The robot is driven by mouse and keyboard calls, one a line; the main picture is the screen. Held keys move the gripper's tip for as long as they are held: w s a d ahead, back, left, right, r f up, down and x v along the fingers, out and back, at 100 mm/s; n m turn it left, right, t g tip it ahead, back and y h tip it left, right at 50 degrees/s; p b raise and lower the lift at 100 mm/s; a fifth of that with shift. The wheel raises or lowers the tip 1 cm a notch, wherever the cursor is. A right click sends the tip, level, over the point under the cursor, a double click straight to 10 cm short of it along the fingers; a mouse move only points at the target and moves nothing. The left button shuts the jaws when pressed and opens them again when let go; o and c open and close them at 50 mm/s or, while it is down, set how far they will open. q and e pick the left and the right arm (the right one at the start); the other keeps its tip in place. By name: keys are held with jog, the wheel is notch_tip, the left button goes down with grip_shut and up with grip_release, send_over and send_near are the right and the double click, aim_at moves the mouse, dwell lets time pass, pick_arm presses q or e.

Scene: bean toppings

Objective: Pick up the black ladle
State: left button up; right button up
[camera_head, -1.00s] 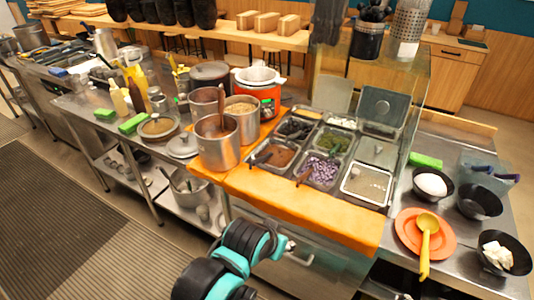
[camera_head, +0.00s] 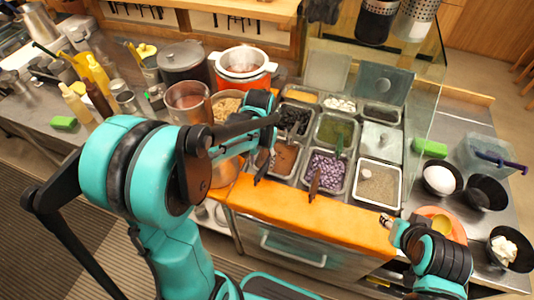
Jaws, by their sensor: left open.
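A dark-handled ladle, which looks like the black ladle (camera_head: 262,168), stands in the bin of brown topping (camera_head: 286,160). Its handle leans over the bin's front edge, and its bowl is not visible. My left gripper (camera_head: 266,122) is open and empty above and just behind this handle, over the left bins, apart from the handle as far as I can tell. My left forearm hides part of the pots. My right gripper (camera_head: 388,222) is at the counter's front right, beside the orange plate (camera_head: 457,229); its jaws are too small to read.
A brown-handled ladle (camera_head: 315,183) stands in the purple bean bin (camera_head: 326,165), and a green-handled one (camera_head: 338,145) in the green bin. A glass screen (camera_head: 428,100) rises at the right. Black bowls (camera_head: 487,193) stand right. The orange counter edge (camera_head: 300,215) is mostly clear.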

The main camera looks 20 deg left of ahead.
aim_at(262, 170)
pick_arm(q)
jog(key=shift+f, duration=0.65)
jog(key=f+b, duration=0.1)
jog(key=f, duration=0.2)
jog(key=f+b, duration=0.1)
jog(key=f, duration=0.1)
jog(key=shift+w+b, duration=0.25)
jog(key=shift+b, duration=0.05)
jog(key=shift+r, duration=0.1)
grip_shut()
